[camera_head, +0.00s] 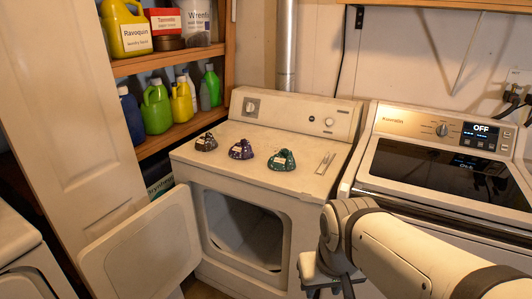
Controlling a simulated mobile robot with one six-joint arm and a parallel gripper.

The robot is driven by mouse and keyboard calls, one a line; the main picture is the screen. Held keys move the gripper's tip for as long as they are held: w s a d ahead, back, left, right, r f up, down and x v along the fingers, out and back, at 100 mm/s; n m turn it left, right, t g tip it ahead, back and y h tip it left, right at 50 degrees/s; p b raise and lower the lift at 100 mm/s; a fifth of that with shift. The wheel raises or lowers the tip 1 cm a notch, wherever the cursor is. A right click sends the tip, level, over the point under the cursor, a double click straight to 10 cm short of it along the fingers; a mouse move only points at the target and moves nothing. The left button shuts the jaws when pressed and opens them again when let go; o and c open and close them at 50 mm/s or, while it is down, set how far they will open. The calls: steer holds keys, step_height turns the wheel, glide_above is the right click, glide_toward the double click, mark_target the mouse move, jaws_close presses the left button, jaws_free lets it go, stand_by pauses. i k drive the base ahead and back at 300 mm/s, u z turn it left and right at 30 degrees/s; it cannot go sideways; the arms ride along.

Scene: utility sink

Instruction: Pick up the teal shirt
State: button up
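A small crumpled teal cloth (282,160), which looks like the teal shirt, lies on top of the white dryer (240,136), right of two other crumpled cloths. My gripper (328,290) is at the bottom edge of the view, in front of the dryer, lower than its top and apart from the teal cloth. Its fingertips are cut off or hidden, so I cannot tell whether it is open or shut.
A dark blue-purple cloth (241,150) and a grey-green cloth (206,142) lie left of the teal one. The dryer door (145,255) hangs open at left. A washer (440,160) stands at right. Shelves (165,62) hold several bottles.

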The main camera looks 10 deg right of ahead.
mark_target(284, 161)
steer(key=z, duration=0.2)
steer(key=i, duration=1.2)
steer(key=z, duration=0.25)
